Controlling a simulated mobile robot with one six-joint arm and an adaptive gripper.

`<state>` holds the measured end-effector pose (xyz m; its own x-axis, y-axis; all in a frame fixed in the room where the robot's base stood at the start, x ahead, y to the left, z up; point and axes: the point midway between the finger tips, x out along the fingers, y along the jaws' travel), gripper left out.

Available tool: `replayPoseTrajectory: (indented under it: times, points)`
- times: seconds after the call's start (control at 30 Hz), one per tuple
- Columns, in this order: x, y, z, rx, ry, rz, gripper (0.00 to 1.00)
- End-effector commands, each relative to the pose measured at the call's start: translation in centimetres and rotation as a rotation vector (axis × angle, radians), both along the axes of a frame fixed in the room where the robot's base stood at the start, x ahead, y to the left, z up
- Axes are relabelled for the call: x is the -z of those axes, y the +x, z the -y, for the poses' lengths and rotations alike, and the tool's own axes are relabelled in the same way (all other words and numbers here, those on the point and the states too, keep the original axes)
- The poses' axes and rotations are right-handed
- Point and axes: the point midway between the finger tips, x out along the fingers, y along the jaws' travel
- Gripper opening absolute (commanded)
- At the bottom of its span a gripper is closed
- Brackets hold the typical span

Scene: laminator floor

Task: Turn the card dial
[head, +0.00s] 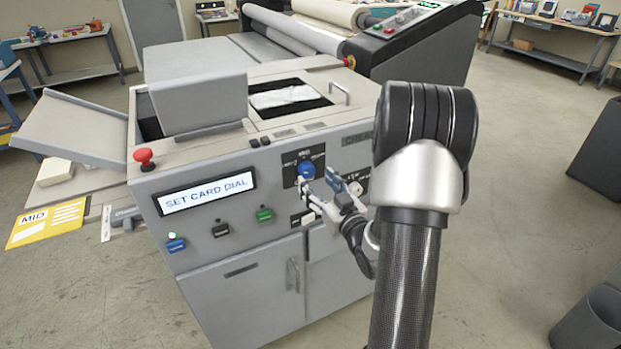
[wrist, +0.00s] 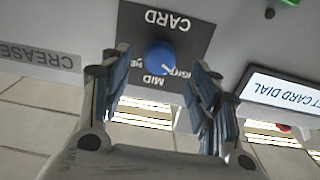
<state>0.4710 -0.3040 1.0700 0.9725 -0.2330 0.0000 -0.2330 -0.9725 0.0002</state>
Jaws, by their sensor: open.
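The blue card dial (head: 306,170) sits on a dark plate on the front of the grey machine (head: 230,255). In the wrist view, which is upside down, the dial (wrist: 161,56) shows between my fingertips, under the word CARD. Its white mark points to the picture's lower right, near the MID and LIGHT lettering; the exact setting is hard to tell. My gripper (head: 319,186) is open in front of the dial, with one finger on each side in the wrist view (wrist: 162,64). I cannot tell whether either finger touches it. Part of the label is hidden by the fingers.
The machine's display (head: 206,193) reads SET CARD DIAL. A yellow card (head: 45,226) marked MID lies at the left. A red stop button (head: 145,157) stands on the machine's corner. A white knob (head: 354,187) is right of my gripper. Door handles (head: 293,274) stick out below.

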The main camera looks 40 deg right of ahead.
Motion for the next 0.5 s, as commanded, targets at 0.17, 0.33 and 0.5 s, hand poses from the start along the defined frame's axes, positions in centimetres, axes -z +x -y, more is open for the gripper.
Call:
replayPoseTrajectory:
  times: [0.17, 0.33, 0.5]
  points:
    - [0.1, 2.9, 0.7, -0.001, 0.0, 0.0, 0.56]
    - [0.1, 4.3, 1.0, 0.001, -0.001, 0.0, 0.56]
    - [0.0, 4.7, 1.1, 0.001, 0.001, -0.001, 0.56]
